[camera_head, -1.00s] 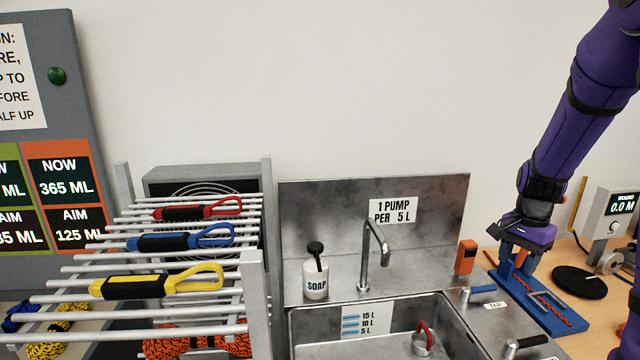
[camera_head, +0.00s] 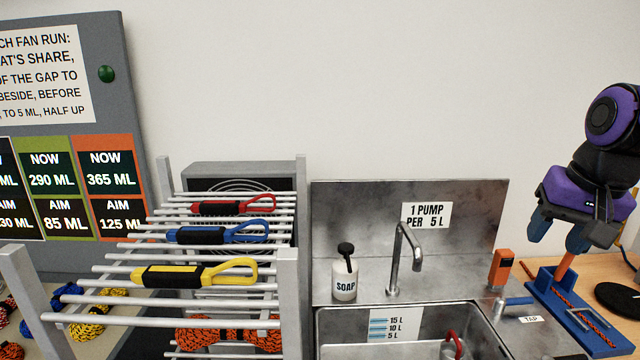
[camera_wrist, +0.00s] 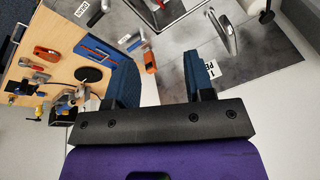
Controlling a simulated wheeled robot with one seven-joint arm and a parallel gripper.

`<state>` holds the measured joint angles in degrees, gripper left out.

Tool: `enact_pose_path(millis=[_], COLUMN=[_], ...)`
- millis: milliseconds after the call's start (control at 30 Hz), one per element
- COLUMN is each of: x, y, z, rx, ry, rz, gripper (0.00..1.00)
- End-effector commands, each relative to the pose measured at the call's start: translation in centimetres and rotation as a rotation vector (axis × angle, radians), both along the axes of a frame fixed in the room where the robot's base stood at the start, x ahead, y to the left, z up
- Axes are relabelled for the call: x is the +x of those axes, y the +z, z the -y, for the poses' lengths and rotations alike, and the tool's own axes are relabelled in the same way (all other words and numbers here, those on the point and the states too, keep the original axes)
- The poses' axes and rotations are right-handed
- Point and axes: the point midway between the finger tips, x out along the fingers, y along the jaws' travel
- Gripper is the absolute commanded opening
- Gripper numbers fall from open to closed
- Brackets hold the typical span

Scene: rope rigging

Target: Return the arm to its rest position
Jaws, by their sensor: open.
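My gripper (camera_head: 563,238) is at the right of the head view, on my purple arm, raised above the right end of the bench. Its two blue fingers are spread apart with nothing between them. In the wrist view my gripper (camera_wrist: 162,85) also shows open and empty, with the sink and the wooden bench beyond it. A blue tray (camera_head: 570,318) with orange rope pieces lies on the bench below the gripper. The gripper's exact height above it is hard to tell.
A metal rack (camera_head: 287,300) with red, blue and yellow handled tools stands at left. The sink (camera_head: 400,345) has a tap (camera_head: 398,255) and a soap bottle (camera_head: 345,280). An orange device (camera_head: 502,268) stands near the gripper. The wall area above the sink is clear.

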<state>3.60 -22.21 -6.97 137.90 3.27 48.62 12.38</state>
Motion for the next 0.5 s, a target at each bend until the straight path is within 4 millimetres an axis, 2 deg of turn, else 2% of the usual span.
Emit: enact_pose_path(millis=[200, 500], x=[-3.6, -8.2], y=[1.8, 3.0], z=[-2.4, -4.6], rx=[-0.060, -0.153], ry=[0.153, 0.330], rz=[0.074, 0.157], gripper=[0.48, 0.48])
